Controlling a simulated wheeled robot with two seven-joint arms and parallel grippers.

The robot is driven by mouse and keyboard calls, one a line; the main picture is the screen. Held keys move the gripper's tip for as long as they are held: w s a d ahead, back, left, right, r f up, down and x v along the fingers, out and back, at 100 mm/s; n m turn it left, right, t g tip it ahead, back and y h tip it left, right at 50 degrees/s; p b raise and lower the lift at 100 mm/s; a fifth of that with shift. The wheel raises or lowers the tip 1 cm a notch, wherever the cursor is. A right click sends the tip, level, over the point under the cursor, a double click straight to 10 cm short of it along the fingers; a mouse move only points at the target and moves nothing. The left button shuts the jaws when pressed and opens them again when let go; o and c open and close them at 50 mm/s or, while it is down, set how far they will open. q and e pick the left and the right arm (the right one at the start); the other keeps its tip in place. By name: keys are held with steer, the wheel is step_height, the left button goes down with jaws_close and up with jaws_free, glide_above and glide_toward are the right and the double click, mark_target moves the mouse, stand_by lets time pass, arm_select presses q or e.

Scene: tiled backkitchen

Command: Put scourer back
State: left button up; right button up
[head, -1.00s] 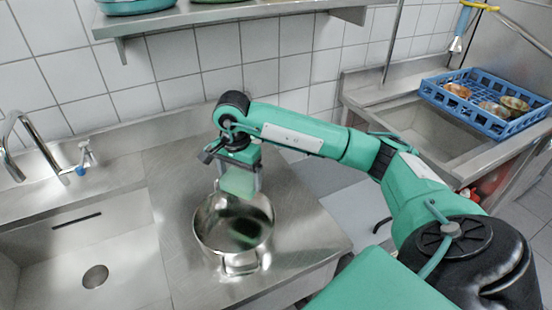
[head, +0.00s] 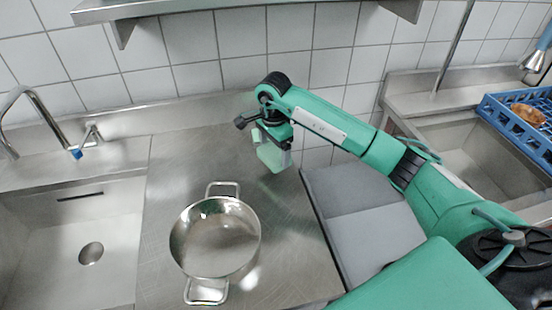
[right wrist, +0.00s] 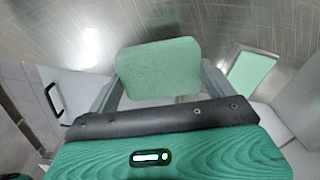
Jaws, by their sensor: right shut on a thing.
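The scourer (head: 268,155), a light green pad, is held by my right gripper (head: 275,146) above the steel counter, behind and to the right of the pot. The right wrist view shows the scourer (right wrist: 158,70) between the two grey fingers of my right gripper (right wrist: 160,88), which is shut on it. A steel two-handled pot (head: 215,240) stands on the counter, apart from the gripper, and looks empty. My left gripper is not in view.
A sink (head: 85,240) with a tap (head: 40,110) is at the left. A blue crate (head: 520,125) with dishes is at the far right. A pale green rectangle (right wrist: 252,72) shows right of the fingers in the wrist view; I cannot tell what it is. Counter around the pot is clear.

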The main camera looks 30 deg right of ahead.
mark_target(274, 161)
steer(key=shift+d+f, duration=0.1)
steer(key=shift+f, duration=0.6)
step_height(274, 161, down, 3)
steer(key=shift+p, duration=0.6)
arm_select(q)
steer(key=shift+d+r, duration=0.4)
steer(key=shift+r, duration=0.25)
arm_select(e)
steer(key=shift+f, duration=0.2)
steer(key=shift+f+b, duration=0.15)
steer(key=shift+b, duration=0.15)
steer(key=o, duration=0.7)
step_height(274, 161, up, 11)
steer(key=b, duration=0.3)
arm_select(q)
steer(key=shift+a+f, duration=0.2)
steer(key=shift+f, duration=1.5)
arm_select(e)
steer(key=shift+r, duration=0.7)
steer(key=shift+s+f, duration=0.1)
